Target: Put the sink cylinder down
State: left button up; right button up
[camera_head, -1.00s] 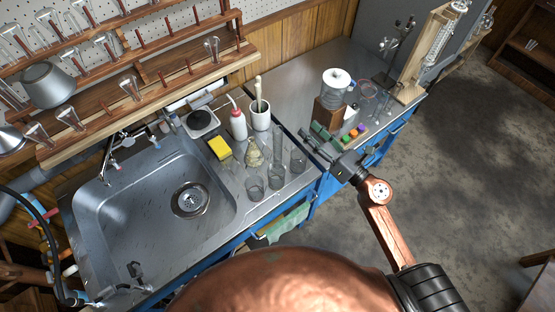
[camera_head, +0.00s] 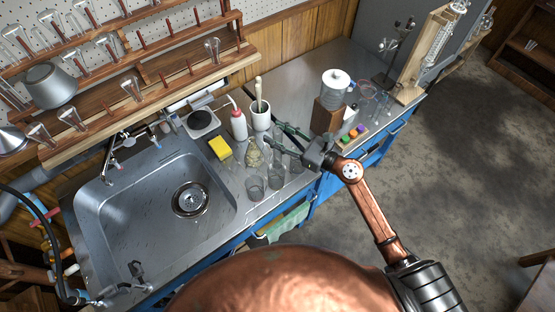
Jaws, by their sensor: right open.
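Several clear glass vessels stand upright on the steel counter strip right of the sink (camera_head: 150,240). Two are a short beaker-like glass (camera_head: 255,189) at the front edge and a taller cylinder (camera_head: 277,175) right beside it. Another glass stands partly hidden behind my right gripper; I cannot tell which of these is the sink cylinder. My right gripper (camera_head: 277,134) is open, its fingers pointing left over the back of this group, near a conical flask (camera_head: 254,155). No glass shows between its fingers. My left gripper is not in view.
A yellow sponge (camera_head: 220,148), a red-and-white wash bottle (camera_head: 238,123) and a white pot (camera_head: 260,117) stand behind the glasses. The back counter (camera_head: 305,75) has bare room.

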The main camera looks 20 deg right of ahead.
jog(key=shift+c, duration=0.4)
grip_shut()
dwell(0.4)
